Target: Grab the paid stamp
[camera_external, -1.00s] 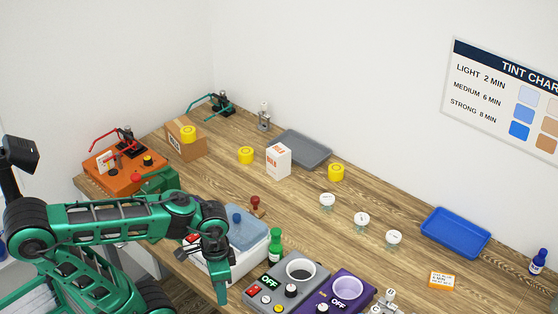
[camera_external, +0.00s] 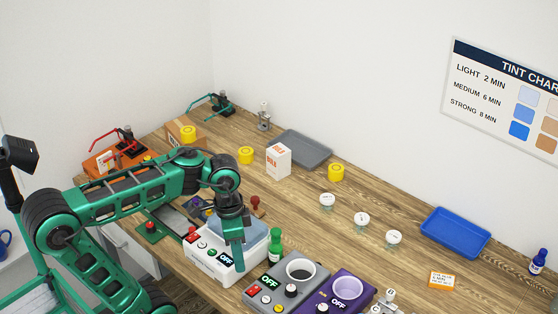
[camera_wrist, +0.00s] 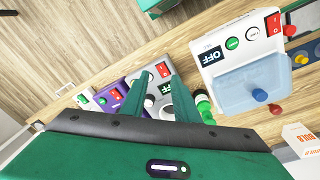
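A small dark-red knobbed stamp (camera_external: 255,203) stands on the wooden bench behind the white machine. It shows in the wrist view as a red knob (camera_wrist: 276,109) at the right, beside the blue lid; no word on it can be read. My gripper (camera_external: 238,262) points down over the front of the white machine, in front of the stamp and apart from it. In the wrist view my gripper (camera_wrist: 157,76) has its two green fingers spread with nothing held between them.
The white machine (camera_external: 205,262) has a blue lid (camera_wrist: 245,85) with a blue knob (camera_wrist: 260,95). A green bottle (camera_external: 275,245) stands right of it. Grey (camera_external: 262,291) and purple (camera_external: 325,306) machines are at the front. A white box (camera_external: 279,160) stands behind the stamp.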

